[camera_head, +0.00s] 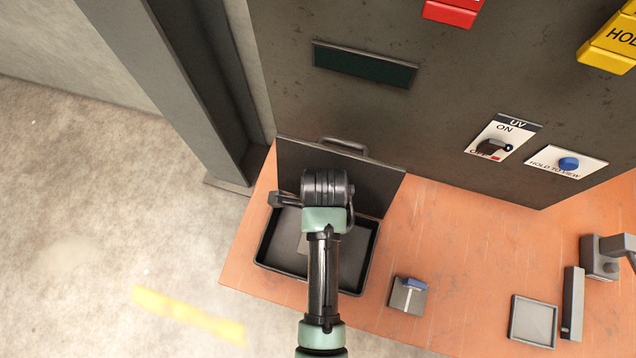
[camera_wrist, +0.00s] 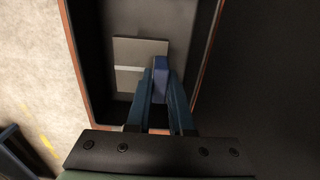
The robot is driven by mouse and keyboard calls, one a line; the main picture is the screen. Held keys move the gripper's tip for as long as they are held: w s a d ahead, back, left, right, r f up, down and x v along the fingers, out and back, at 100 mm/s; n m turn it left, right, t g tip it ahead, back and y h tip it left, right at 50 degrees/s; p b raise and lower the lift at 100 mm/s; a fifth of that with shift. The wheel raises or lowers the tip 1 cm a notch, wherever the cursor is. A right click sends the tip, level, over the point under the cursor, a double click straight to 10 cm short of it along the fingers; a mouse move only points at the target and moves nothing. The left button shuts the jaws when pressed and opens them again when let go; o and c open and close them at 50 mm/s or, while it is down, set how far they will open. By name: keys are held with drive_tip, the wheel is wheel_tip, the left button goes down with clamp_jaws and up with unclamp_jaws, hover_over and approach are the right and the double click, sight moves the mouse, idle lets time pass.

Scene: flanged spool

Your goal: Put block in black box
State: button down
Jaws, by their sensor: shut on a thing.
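The black box (camera_head: 262,252) is a shallow open tray on the orange table, below the dark cabinet panel. It also shows in the wrist view (camera_wrist: 92,70). My gripper (camera_wrist: 161,84) points down over the inside of the box. Its fingers are shut on a blue block (camera_wrist: 161,66), seen from above. A flat grey plate (camera_wrist: 138,52) with a pale stripe shows beneath and left of the blue part. I cannot tell whether the plate is joined to it or touches the box floor. In the head view my arm hides the fingers and the blue block.
A grey piece with a blue top (camera_head: 408,295) stands on the table right of the box. A grey square tray (camera_head: 533,321) and an upright grey bar (camera_head: 572,303) are farther right. A dark flap with a handle (camera_head: 344,147) rises behind the box.

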drive_tip(key=shift+w+f, duration=0.1)
drive_tip(key=shift+f, duration=2.45)
drive_tip(key=shift+f, duration=0.15)
drive_tip(key=c, duration=0.8)
unclamp_jaws()
wheel_tip(320, 180, up, 12)
drive_tip(key=shift+r, duration=0.15)
